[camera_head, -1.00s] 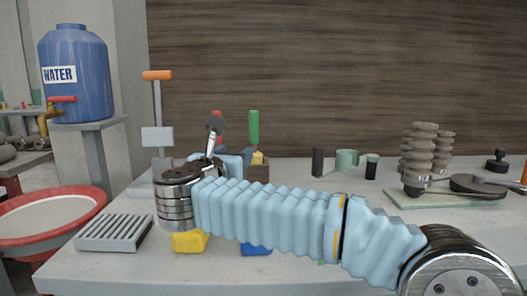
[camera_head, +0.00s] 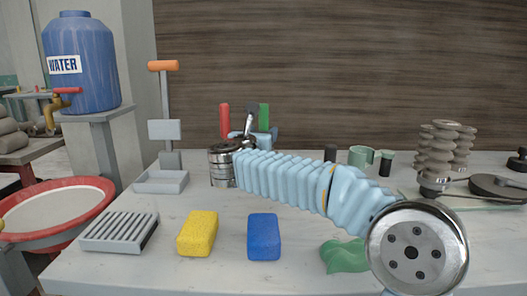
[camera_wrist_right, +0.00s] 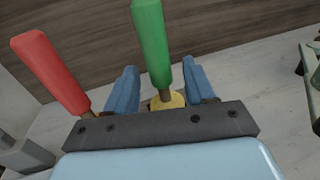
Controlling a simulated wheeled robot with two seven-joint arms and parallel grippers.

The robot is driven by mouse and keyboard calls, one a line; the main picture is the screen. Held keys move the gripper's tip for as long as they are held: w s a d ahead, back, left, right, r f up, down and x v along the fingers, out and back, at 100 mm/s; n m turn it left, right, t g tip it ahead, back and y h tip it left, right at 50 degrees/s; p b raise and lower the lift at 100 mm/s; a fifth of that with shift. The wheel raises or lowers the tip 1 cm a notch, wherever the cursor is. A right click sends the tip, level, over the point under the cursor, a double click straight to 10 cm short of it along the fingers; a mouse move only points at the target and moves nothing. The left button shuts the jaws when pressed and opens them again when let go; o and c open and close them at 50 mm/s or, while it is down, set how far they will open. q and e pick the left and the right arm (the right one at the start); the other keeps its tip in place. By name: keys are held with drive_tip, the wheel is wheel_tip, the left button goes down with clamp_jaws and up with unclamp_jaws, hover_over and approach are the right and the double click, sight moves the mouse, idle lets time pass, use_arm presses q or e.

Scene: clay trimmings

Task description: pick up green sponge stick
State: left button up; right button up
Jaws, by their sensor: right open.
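The green sponge stick (camera_head: 264,116) stands upright at the back of the table, its lower part hidden behind my arm in the head view. In the right wrist view its green handle (camera_wrist_right: 152,48) rises above a yellow sponge end (camera_wrist_right: 168,101). My right gripper (camera_head: 260,136) is at the stick, partly hidden by its own wrist in the head view. In the right wrist view its two blue fingers (camera_wrist_right: 163,90) are apart, with the stick's lower part between them. Contact cannot be made out. My left gripper is not in view.
A red-handled tool (camera_head: 224,119) stands just left of the stick. A yellow sponge (camera_head: 198,233), a blue sponge (camera_head: 264,236) and a slatted soap dish (camera_head: 120,232) lie in front. A green mug (camera_head: 361,157) and stacked clay pieces (camera_head: 440,155) stand to the right.

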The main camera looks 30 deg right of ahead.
drive_tip(key=shift+x, duration=1.15)
drive_tip(key=shift+c, duration=0.2)
clamp_jaws()
drive_tip(key=shift+r, duration=0.1)
